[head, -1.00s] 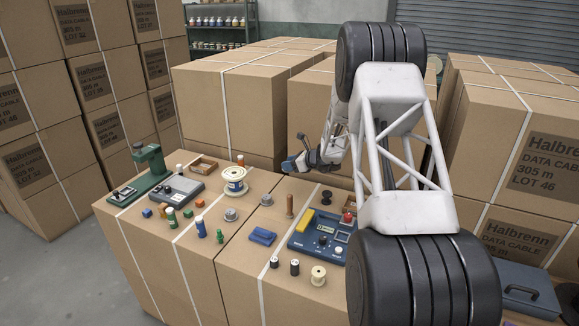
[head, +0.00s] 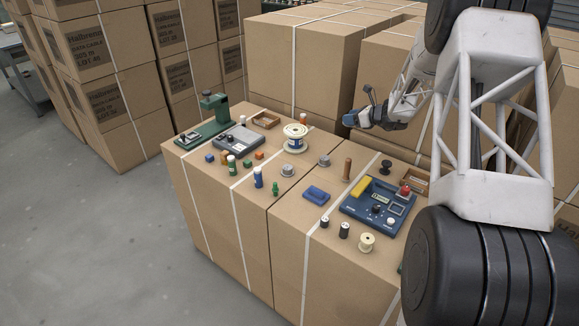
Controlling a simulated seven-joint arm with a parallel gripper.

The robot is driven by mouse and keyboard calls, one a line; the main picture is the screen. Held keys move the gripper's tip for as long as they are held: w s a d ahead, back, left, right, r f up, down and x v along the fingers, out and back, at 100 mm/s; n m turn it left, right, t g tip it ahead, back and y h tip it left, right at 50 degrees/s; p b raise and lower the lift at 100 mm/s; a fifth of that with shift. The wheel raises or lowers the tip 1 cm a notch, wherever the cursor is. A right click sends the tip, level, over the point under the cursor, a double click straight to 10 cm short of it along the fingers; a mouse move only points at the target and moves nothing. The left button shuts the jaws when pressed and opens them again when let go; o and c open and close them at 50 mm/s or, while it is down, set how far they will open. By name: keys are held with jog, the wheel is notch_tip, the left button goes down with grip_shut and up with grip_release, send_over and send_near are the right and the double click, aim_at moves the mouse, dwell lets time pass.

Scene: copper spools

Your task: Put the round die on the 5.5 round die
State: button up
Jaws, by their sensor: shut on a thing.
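Two small silver-grey round pieces lie on the carton top in the head view: one left of centre (head: 288,171), one farther right (head: 324,160). They look like round dies, but no marking is readable, so I cannot tell which is the 5.5 one. My gripper (head: 351,119) is raised beyond the back edge of the work carton, behind and to the right of the two pieces and apart from them. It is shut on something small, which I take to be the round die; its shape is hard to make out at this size.
A white-flanged spool (head: 295,138) stands behind the silver pieces. A blue cloth-like piece (head: 316,195), a brown upright peg (head: 347,168) and a blue instrument box (head: 372,212) lie to the right. A green stand (head: 214,115) is at left. Tall cartons (head: 292,70) rise behind.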

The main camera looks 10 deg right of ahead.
jog(key=s+a+n+g+y, duration=0.2)
jog(key=s+a+n, duration=0.1)
jog(key=s+a, duration=2.15)
notch_tip(320, 180, down, 7)
jog(key=shift+d, duration=0.2)
jog(key=shift+r, duration=0.1)
send_over(289, 167)
jog(key=shift+s+f, duration=0.1)
jog(key=shift+f, duration=0.65)
jog(key=shift+f, duration=1.75)
jog(key=shift+f, duration=0.15)
